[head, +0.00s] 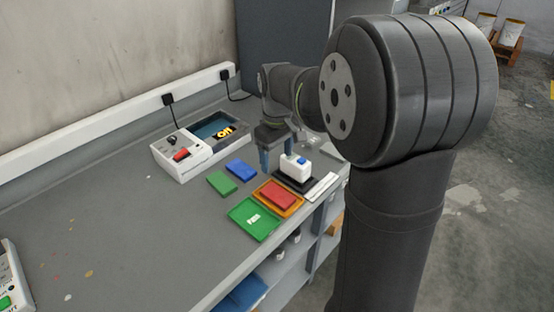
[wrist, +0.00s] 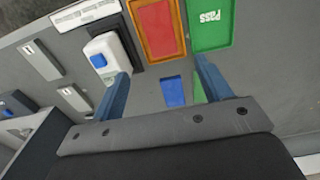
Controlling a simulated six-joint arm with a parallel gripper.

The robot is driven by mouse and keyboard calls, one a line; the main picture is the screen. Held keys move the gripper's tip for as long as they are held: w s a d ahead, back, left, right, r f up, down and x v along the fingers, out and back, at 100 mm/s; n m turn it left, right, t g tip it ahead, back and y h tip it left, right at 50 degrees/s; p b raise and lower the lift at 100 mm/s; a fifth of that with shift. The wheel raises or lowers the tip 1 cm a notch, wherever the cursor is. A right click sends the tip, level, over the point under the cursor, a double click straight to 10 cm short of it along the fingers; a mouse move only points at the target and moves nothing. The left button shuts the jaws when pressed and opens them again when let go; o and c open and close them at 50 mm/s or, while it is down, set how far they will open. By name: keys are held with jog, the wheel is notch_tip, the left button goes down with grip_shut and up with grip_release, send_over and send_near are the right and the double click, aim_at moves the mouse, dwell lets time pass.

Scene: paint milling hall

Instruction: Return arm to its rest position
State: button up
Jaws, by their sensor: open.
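My gripper (head: 277,163) hangs over the bench with its two blue fingers pointing down. It is open, with nothing between the fingers. In the wrist view the gripper (wrist: 162,68) spans the area in front of the trays. A red plate (head: 278,195) lies in the orange tray (head: 262,203). The green tray (head: 243,226) marked PASS lies beside it and looks empty. A blue plate (head: 241,169) and a green plate (head: 221,183) lie flat on the bench, left of the gripper. A white device with a blue top (head: 297,170) stands on a dark base, right of the gripper.
A white box (head: 194,153) with a red switch and a dark screen stands at the back against the wall. Another white unit (head: 12,280) with a green button is at the lower left. The left bench surface (head: 120,225) is mostly clear. Shelves are below the front edge.

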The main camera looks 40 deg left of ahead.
aim_at(277, 194)
notch_tip(277, 194, down, 13)
jog(key=shift+r, duration=0.2)
dwell(0.6)
notch_tip(277, 194, up, 8)
dwell(1.1)
jog(key=shift+r, duration=0.1)
jog(key=shift+f, duration=4.1)
